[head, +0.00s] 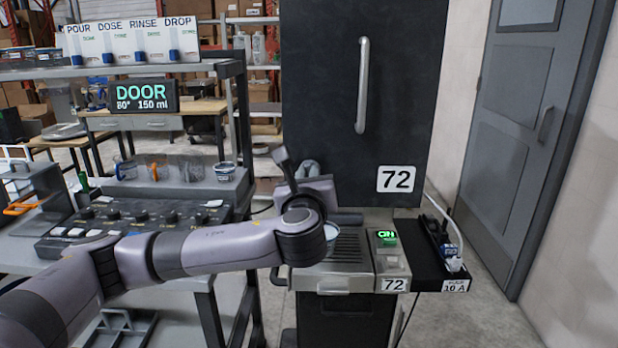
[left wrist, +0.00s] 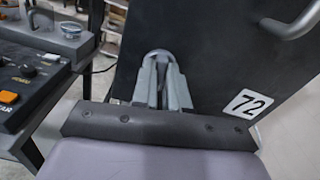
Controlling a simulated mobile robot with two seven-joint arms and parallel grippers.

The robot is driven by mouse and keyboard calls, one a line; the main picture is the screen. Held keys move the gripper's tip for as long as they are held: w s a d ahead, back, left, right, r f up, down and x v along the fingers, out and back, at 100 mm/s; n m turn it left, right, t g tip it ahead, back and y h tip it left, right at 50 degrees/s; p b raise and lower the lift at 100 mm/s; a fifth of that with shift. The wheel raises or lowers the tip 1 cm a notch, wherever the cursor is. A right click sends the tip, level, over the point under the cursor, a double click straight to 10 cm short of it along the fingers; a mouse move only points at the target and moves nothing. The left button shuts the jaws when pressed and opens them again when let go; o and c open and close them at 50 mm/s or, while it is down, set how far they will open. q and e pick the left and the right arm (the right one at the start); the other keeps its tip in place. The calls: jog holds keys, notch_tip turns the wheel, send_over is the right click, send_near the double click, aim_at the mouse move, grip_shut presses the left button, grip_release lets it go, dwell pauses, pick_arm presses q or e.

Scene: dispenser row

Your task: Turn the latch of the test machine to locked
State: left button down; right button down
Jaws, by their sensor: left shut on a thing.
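The test machine (head: 310,60) is a tall black unit with a raised black front panel, a vertical bar handle (head: 362,85) and a white 72 label. My left gripper (head: 309,169) is at the lower left part of this panel. In the left wrist view its two grey fingers (left wrist: 163,85) are closed together against the black panel (left wrist: 215,60). They are shut on a small grey part, which appears to be the latch (left wrist: 158,54). The fingers hide most of it, so I cannot tell its angle. My right gripper is not in view.
A small green-lit display (head: 387,238) sits on the machine's base beside a ribbed drip tray (head: 347,248). A knob panel (head: 135,218) and cups stand on the bench at left. A black side shelf (head: 440,250) and a grey door (head: 525,130) are at right.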

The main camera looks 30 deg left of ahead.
pick_arm(q)
jog(key=n, duration=0.4)
jog(key=shift+f+n, duration=0.15)
jog(key=shift+n, duration=0.15)
jog(key=n+b, duration=0.1)
jog(key=n, duration=0.2)
jog(key=shift+n, duration=0.3)
jog(key=shift+s+a+f+n+b, duration=0.1)
jog(key=shift+n+b, duration=0.55)
jog(key=shift+n, duration=3.35)
jog(key=c, duration=1.1)
grip_release()
jog(key=shift+c, duration=0.2)
